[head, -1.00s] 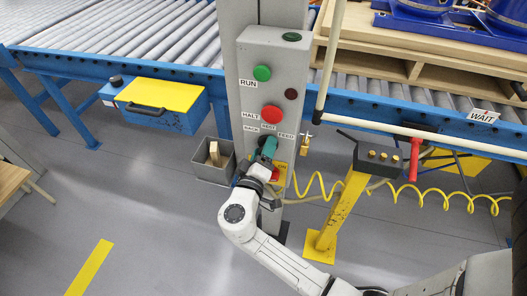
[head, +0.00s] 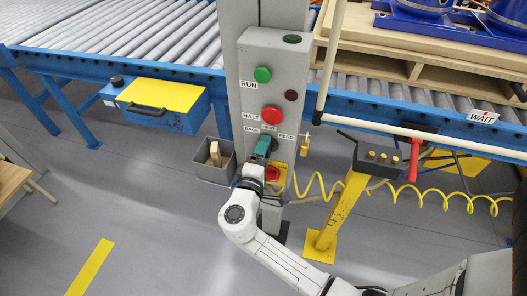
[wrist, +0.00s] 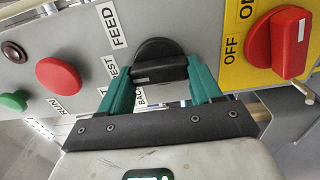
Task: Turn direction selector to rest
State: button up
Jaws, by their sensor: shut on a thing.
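The direction selector (wrist: 158,52) is a round black knob with a raised bar and a white line on the grey panel. In the wrist view the bar lies crosswise, its white line toward the REST label (wrist: 120,75) at the left, which a finger partly covers. The FEED label (wrist: 113,26) is above it and BACK is mostly hidden. My gripper (wrist: 162,82) has its teal fingers on either end of the bar, shut on it. In the head view my gripper (head: 263,146) is at the panel below the labels and hides most of the knob.
A red OFF/ON switch (wrist: 278,42) on a yellow plate is close to the right finger in the wrist view. A red button (wrist: 58,76) and green button (wrist: 13,101) are left. A grey bin (head: 215,172) and yellow post (head: 341,214) flank the column.

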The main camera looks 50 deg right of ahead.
jog(key=shift+f, duration=0.1)
jog(key=o, duration=1.1)
jog(key=shift+c, duration=0.2)
jog(key=b+v, duration=0.2)
jog(key=v, duration=0.8)
jog(key=shift+a, duration=0.4)
jog(key=shift+s, duration=0.1)
jog(key=s+d+f+m+g+y, duration=0.45)
jog(key=s+f+y, duration=0.35)
jog(key=s+f, duration=0.25)
jog(key=s+a+f+y, duration=0.1)
jog(key=s+a+y, duration=0.5)
jog(key=a+y, duration=0.1)
jog(key=shift+f+g+y, duration=0.25)
jog(key=shift+g+y, duration=0.1)
jog(key=shift+y, duration=0.55)
